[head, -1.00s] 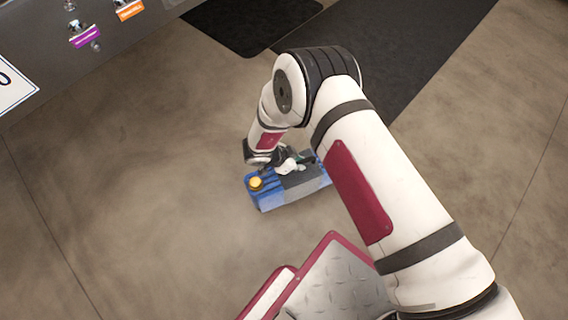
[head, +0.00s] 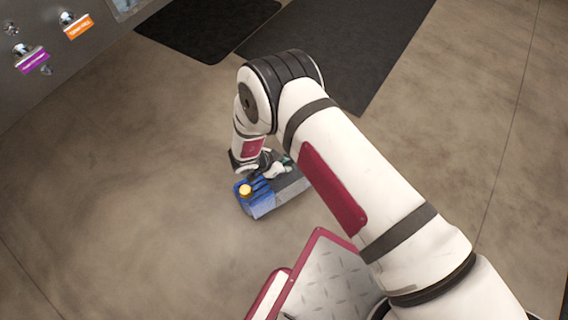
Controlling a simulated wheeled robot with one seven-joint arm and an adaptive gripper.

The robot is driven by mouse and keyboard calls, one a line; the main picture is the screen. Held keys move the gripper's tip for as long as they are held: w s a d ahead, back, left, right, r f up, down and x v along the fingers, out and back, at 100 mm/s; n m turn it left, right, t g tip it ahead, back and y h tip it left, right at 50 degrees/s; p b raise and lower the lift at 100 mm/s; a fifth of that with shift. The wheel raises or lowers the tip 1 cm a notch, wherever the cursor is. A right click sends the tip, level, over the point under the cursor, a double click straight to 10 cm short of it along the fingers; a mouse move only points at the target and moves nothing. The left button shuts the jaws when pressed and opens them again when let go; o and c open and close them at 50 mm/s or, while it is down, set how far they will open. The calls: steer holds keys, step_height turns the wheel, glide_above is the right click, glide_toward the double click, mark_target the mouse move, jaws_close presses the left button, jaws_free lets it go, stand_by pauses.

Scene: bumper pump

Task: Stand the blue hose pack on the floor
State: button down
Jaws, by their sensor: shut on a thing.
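The blue hose pack (head: 262,208) is a blue and grey block with a yellow cap (head: 245,190) on its left end. It shows in the middle of the head view, low over or on the concrete floor (head: 130,200); I cannot tell if it touches the floor. My gripper (head: 272,168) is shut on the pack from above, at its top side. My arm and the gripper's wrist hide part of the pack's far side, and the fingertips are hard to make out.
A dark mat (head: 345,50) and a second black mat (head: 205,25) lie on the floor beyond my arm. A grey panel (head: 70,75) with a purple tag (head: 32,60) and an orange tag (head: 78,27) stands at the upper left. The floor left of the pack is clear.

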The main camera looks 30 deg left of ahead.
steer(key=shift+w+r, duration=0.1)
steer(key=shift+r, duration=0.05)
steer(key=c, duration=1.6)
jaws_free()
steer(key=shift+c, duration=0.2)
steer(key=p+v, duration=0.4)
steer(key=v, duration=0.8)
